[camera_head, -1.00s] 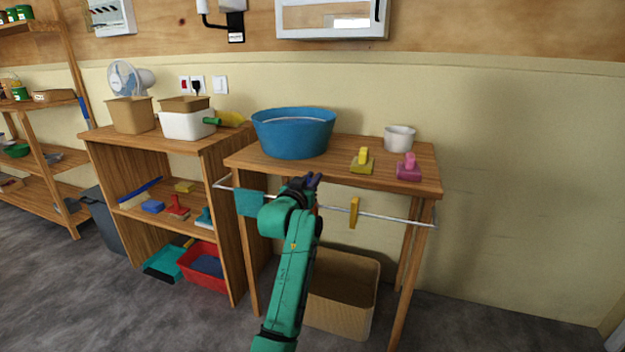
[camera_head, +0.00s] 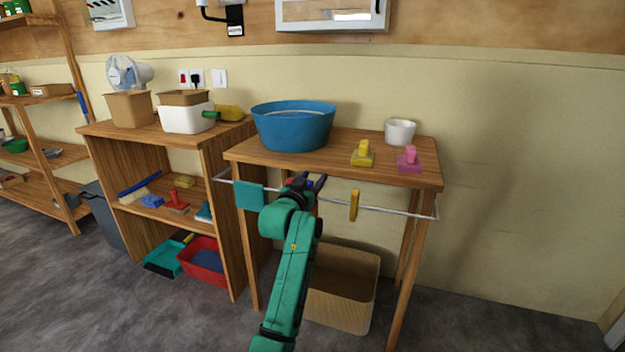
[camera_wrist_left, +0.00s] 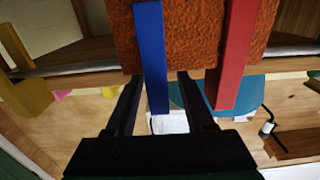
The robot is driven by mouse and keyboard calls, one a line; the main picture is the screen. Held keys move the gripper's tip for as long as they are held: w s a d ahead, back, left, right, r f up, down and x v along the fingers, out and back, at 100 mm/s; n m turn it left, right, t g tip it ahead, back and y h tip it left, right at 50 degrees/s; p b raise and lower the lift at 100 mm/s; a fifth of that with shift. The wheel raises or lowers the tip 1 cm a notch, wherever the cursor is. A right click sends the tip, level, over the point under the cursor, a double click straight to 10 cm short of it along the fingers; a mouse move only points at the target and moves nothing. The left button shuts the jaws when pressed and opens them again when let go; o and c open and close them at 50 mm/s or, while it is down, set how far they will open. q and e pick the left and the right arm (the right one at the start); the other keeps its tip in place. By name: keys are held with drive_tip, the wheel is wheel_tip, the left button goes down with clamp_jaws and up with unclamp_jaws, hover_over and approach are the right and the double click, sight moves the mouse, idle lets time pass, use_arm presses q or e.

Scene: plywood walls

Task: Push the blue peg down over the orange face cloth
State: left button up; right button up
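In the left wrist view, the orange face cloth (camera_wrist_left: 188,40) hangs at the rail, with the blue peg (camera_wrist_left: 151,50) and a red peg (camera_wrist_left: 232,60) across it. My left gripper (camera_wrist_left: 158,80) is open, with its dark fingers on either side of the blue peg's end. I cannot tell whether they touch it. In the head view, my left gripper (camera_head: 307,182) is at the rail below the table's front edge. The cloth is hidden there behind my arm. My right gripper is in neither view.
The white rail (camera_head: 395,212) runs along the table (camera_head: 330,160). A teal cloth (camera_head: 249,196) and a yellow peg (camera_head: 354,206) are on it. Above stand a blue basin (camera_head: 292,128), two brushes and a white pot (camera_head: 400,131). A wicker basket (camera_head: 340,310) is below.

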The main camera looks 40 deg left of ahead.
use_arm(q)
drive_tip(key=shift+s+d, duration=0.2)
drive_tip(key=shift+s, duration=0.25)
drive_tip(key=p+v, duration=0.1)
drive_tip(key=v, duration=1.2)
drive_tip(key=shift+s+d, duration=0.15)
drive_tip(key=shift+s, duration=0.15)
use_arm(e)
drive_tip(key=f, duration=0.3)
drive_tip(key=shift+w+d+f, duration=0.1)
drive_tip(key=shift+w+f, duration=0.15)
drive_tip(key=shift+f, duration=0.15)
